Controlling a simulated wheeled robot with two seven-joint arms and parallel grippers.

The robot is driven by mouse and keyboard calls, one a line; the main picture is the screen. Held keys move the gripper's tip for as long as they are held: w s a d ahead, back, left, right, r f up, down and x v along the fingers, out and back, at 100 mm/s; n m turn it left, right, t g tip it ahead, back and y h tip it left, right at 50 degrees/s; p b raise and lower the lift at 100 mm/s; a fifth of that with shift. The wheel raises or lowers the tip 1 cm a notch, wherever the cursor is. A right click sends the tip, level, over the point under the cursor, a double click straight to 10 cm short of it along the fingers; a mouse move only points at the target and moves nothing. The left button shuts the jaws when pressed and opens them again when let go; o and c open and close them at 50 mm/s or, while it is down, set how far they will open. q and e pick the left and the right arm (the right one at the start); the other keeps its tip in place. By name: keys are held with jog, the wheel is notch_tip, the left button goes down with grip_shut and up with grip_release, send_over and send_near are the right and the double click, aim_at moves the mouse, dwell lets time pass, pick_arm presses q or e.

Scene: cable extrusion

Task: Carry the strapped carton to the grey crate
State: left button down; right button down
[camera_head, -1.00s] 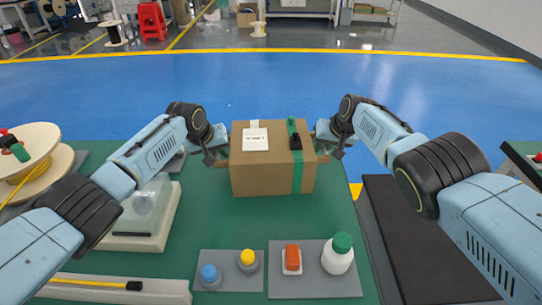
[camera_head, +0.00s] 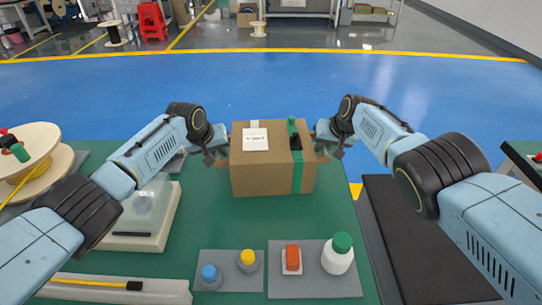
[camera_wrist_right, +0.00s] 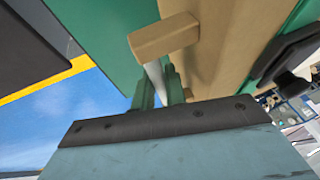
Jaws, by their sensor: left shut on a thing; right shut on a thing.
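The strapped carton (camera_head: 262,178) is a brown box with a white label on top and a green strap with a dark buckle near its right end. It is in the middle of the head view over the green table. My left gripper (camera_head: 222,159) is shut at its left side and my right gripper (camera_head: 322,153) is shut at its right side. In the right wrist view a tan handle-like block (camera_wrist_right: 163,37) sticks out from the carton at the right gripper's fingers (camera_wrist_right: 160,88). I cannot tell whether the carton touches the table. No grey crate is recognisable.
The green table (camera_head: 240,225) bears a grey plate with blue and yellow buttons (camera_head: 230,270) and another with an orange switch and a white bottle (camera_head: 337,257) in front. A cable spool (camera_head: 25,165) stands left. A dark conveyor-like surface (camera_head: 420,250) lies right.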

pick_arm(q)
jog(key=shift+r, duration=0.2)
pick_arm(e)
jog(key=shift+r, duration=0.15)
pick_arm(q)
jog(key=shift+w+r, duration=0.1)
pick_arm(e)
jog(key=shift+w+r, duration=0.1)
